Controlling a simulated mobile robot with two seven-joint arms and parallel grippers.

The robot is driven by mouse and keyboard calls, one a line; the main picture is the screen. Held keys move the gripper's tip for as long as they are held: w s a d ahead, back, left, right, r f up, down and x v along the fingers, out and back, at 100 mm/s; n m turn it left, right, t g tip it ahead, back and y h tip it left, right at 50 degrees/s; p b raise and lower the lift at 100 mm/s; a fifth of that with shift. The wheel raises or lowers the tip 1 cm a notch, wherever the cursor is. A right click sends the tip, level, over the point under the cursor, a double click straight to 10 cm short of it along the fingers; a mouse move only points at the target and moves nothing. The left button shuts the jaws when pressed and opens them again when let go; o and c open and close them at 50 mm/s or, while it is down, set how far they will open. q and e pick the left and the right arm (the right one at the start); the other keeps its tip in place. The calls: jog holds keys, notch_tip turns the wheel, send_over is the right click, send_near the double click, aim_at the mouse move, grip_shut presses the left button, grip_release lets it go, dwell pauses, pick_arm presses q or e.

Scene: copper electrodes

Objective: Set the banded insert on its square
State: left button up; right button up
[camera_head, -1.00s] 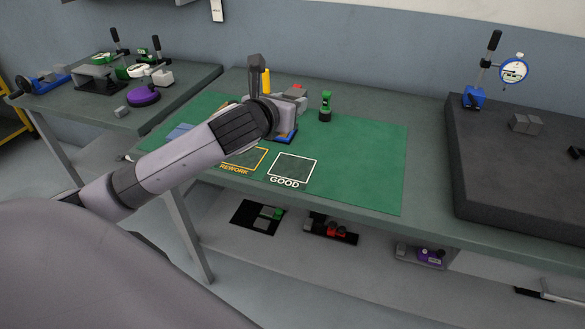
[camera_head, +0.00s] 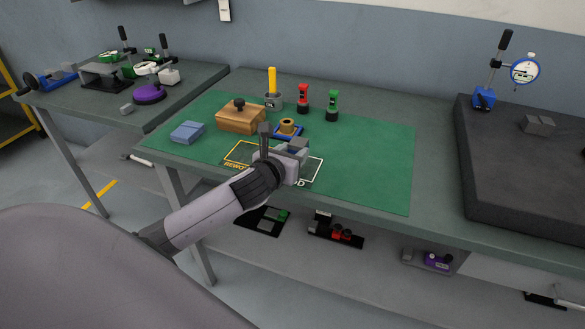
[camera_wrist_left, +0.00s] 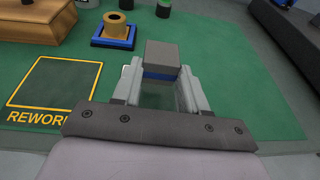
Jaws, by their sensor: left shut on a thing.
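The banded insert (camera_wrist_left: 162,58) is a grey block with a blue band, in the left wrist view. My left gripper (camera_head: 297,149) is shut on it, with one finger on each side. In the head view the gripper is over the white-outlined GOOD square (camera_head: 317,174) and hides most of it. I cannot tell whether the insert touches the mat. The yellow-outlined REWORK square (camera_head: 232,158) is to the left; it also shows empty in the left wrist view (camera_wrist_left: 58,83). My right gripper is not in view.
Behind the gripper a brass ring (camera_head: 287,126) sits on a blue-edged base. A wooden block with a knob (camera_head: 238,119), a blue block (camera_head: 187,132), and red (camera_head: 303,100) and green (camera_head: 332,107) bottles stand around it. The mat's right side (camera_head: 375,160) is clear.

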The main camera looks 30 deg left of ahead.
pick_arm(q)
jog(key=shift+f+b, duration=0.35)
jog(key=shift+f, duration=1.55)
jog(key=shift+f, duration=0.15)
jog(key=o, duration=1.2)
jog(key=shift+c, duration=0.2)
